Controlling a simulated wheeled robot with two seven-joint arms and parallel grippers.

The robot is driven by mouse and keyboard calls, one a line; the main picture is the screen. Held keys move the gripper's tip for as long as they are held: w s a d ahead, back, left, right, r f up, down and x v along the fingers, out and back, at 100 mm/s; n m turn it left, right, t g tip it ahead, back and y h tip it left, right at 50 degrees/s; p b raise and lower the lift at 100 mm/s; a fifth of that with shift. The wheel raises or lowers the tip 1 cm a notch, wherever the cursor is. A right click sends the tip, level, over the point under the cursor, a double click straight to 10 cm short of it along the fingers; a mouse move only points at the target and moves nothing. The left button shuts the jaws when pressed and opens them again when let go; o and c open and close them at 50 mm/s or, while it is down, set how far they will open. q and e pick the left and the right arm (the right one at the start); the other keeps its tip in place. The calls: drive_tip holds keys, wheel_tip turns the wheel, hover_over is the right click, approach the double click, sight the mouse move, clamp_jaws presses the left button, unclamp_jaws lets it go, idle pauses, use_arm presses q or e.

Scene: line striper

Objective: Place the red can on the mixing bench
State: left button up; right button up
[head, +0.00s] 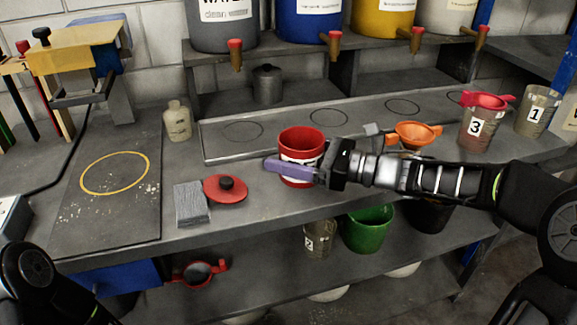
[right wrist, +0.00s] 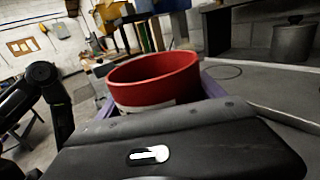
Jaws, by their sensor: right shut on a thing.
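The red can (head: 302,142) is open-topped and upright, with a pale label partly covered by a purple finger. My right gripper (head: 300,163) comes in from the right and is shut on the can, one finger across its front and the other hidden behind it. The can also shows in the right wrist view (right wrist: 155,82), between the purple fingers. The can is over the grey mixing bench (head: 265,205); I cannot tell whether its base touches the top. My left arm shows at the lower left, but its gripper is out of view.
A red lid (head: 225,188) and a grey block (head: 191,203) lie left of the can. An orange funnel (head: 416,134) is behind my right arm. A tray with marked circles (head: 225,152) lies behind. A dark mat with a yellow ring (head: 110,215) is at left.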

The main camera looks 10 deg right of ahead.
drive_tip(key=shift+f, duration=1.8)
drive_tip(key=o, duration=2.1)
drive_tip(key=shift+f, duration=0.1)
drive_tip(key=shift+c, duration=0.2)
drive_tip(key=b+v, duration=0.1)
drive_tip(key=v, duration=1.1)
